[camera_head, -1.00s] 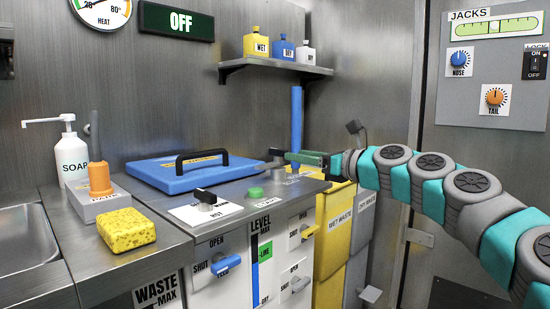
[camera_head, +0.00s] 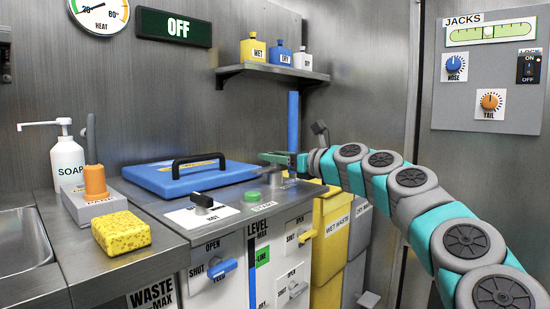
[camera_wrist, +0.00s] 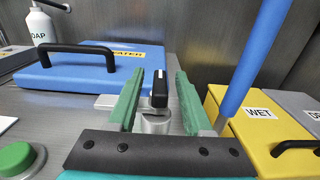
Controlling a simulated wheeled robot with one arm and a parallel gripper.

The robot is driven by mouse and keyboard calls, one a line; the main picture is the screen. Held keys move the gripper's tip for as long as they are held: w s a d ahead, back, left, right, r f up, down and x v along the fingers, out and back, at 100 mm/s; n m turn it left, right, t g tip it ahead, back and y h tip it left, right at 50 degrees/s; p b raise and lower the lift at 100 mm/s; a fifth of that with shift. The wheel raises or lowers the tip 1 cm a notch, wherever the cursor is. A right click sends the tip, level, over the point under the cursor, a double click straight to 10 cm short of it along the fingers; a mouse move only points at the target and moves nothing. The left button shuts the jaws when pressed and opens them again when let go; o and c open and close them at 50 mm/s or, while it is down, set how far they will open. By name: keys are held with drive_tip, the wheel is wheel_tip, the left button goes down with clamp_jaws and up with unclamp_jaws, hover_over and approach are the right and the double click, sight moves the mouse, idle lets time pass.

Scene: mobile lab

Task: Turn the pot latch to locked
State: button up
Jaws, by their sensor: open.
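The pot latch (camera_wrist: 158,115) is a metal post topped by a black-ended lever, beside the right edge of the blue lid. In the wrist view it stands between the two green fingers of my gripper (camera_wrist: 160,98), which are open with a gap on either side of it. In the head view my gripper (camera_head: 280,158) is over the right end of the counter and mostly hides the latch. The blue lid (camera_head: 150,178) with its black handle (camera_head: 200,163) lies flat on the counter.
A blue upright pole (camera_wrist: 250,60) stands close to the right of my gripper. Yellow (camera_head: 335,235) and grey (camera_head: 359,230) waste bins are right of the counter. A green button (camera_wrist: 16,158) and black knob (camera_head: 202,200) sit at the counter's front. A shelf (camera_head: 272,72) with bottles hangs above.

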clamp_jaws()
idle(0.3)
idle(1.1)
